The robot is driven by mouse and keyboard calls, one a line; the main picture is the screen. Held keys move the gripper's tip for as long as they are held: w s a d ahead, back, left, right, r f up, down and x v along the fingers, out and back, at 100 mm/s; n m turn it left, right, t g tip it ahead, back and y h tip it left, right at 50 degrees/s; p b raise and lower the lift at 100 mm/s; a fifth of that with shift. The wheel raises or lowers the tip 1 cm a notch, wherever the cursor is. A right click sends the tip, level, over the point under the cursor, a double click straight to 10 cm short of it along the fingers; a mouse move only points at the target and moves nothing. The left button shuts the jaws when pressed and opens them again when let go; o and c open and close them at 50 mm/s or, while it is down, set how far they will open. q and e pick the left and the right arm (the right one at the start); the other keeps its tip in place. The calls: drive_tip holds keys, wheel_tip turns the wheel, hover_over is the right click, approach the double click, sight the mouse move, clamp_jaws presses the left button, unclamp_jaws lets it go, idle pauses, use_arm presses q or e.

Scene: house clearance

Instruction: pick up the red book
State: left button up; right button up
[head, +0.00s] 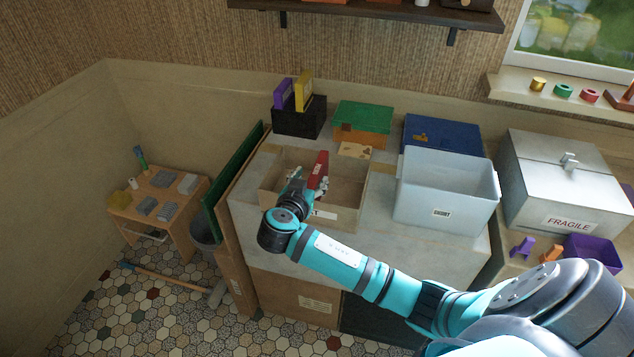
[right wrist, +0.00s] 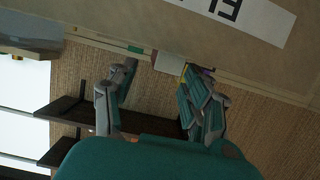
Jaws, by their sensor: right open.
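The red book (head: 319,165) stands upright or slightly tilted in the open cardboard box (head: 345,190) on the grey-topped surface. My right gripper (head: 307,180) is at the box in the head view, right beside the book, and overlaps its lower part. I cannot tell whether they touch. My left gripper is not in view.
A pale blue bin (head: 445,205) stands right of the box, with a white FRAGILE box (head: 565,185) beyond. A black holder (head: 298,122), green-lidded box (head: 363,118) and blue box (head: 442,133) stand behind. A green board (head: 228,180) stands at left.

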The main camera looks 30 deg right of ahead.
sight(315, 172)
drive_tip(key=p+x, duration=0.1)
drive_tip(key=x, duration=0.3)
drive_tip(key=shift+w+d, duration=0.1)
drive_tip(key=shift+d, duration=0.1)
drive_tip(key=shift+w+d+f, duration=0.2)
drive_tip(key=shift+w+d, duration=0.1)
drive_tip(key=shift+d, duration=0.05)
clamp_jaws()
